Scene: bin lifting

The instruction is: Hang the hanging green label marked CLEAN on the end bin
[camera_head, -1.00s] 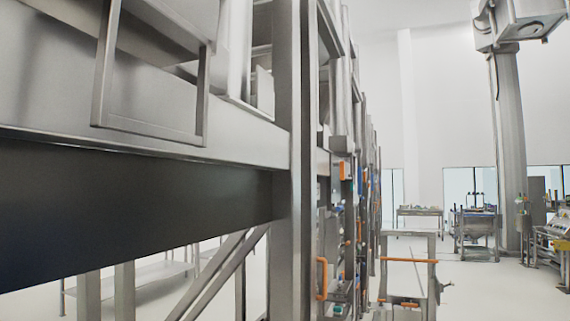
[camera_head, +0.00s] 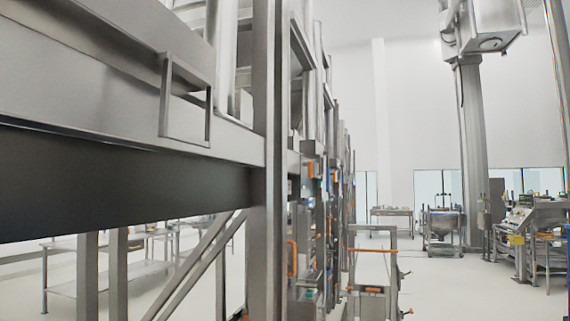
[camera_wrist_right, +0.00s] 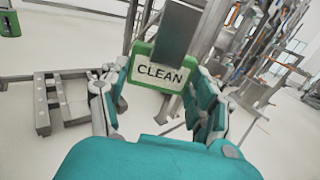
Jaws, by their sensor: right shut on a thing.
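In the right wrist view the green label (camera_wrist_right: 143,79) with a white face marked CLEAN sits between the fingers of my right gripper (camera_wrist_right: 160,92). The gripper is shut on it. A grey upright bar passes in front of the label's upper part, and I cannot tell whether it is part of the label's hanger. No bin can be made out for certain in these views. My left gripper is not in view.
A large steel rack (camera_head: 268,200) with a horizontal beam fills the left of the head view. A trolley with an orange handle (camera_head: 372,250) stands beyond it. A steel column (camera_head: 474,150) and machines stand at the right. White floor (camera_head: 450,290) is open at the front right.

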